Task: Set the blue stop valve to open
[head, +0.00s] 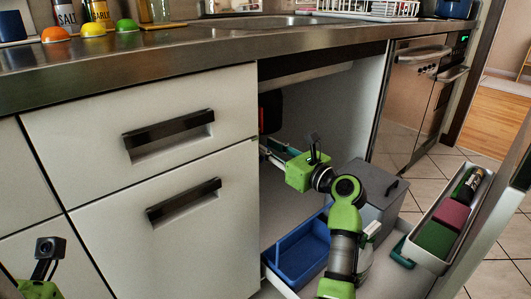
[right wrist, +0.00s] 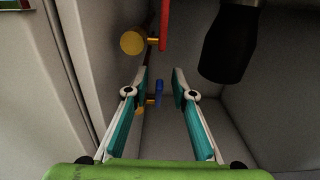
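The blue stop valve's handle (right wrist: 158,92) shows small in the right wrist view, upright in the picture, with a bit of brass to its left. It lies ahead of my right gripper (right wrist: 160,80), seen between the two teal-padded fingers. The fingers are open, and a gap shows between each of them and the handle. In the head view my right gripper (head: 275,149) reaches into the open cabinet under the counter; the blue valve is hidden there. My left gripper's green body (head: 42,272) shows at the lower left; its fingers cannot be made out.
A red handle (right wrist: 163,25) on a brass valve (right wrist: 132,40) is above the blue one. A black cylindrical part (right wrist: 230,45) hangs at the right. Cabinet walls are close on the left. A blue caddy (head: 300,252) and grey box (head: 378,205) stand below my right arm.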

